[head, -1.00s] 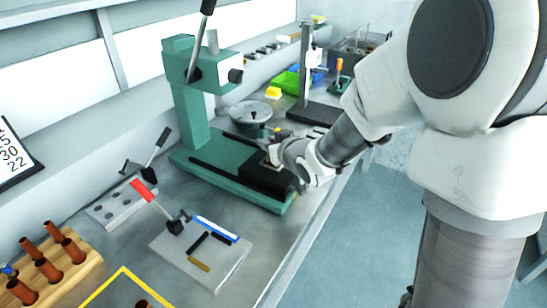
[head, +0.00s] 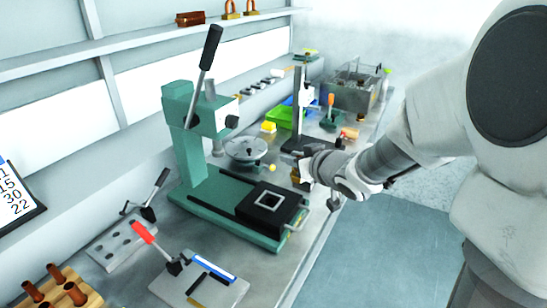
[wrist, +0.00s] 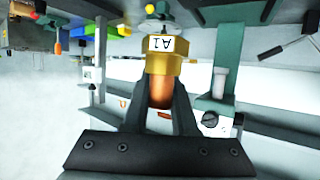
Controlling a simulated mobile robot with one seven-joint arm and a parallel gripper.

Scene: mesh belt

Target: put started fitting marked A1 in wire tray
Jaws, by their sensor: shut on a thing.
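My gripper (head: 308,165) is shut on the fitting, a brass hex piece (wrist: 165,62) with a copper tube between the fingers. A white label on it reads A1, upside down in the wrist view. In the head view the fitting (head: 296,176) is small and partly hidden by my gripper, held above the bench's front edge, right of the green press. A grey metal basket that looks like the wire tray (head: 345,97) stands at the far end of the bench with several upright items in it. My gripper is apart from it, on the near side.
The green arbor press (head: 195,130) has an empty square-holed block (head: 268,203) on its base. A round metal plate (head: 246,149), a dark-based stand (head: 303,95), green bins (head: 278,116) and an orange-handled tool (head: 331,105) crowd the bench before the basket. Open floor lies right.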

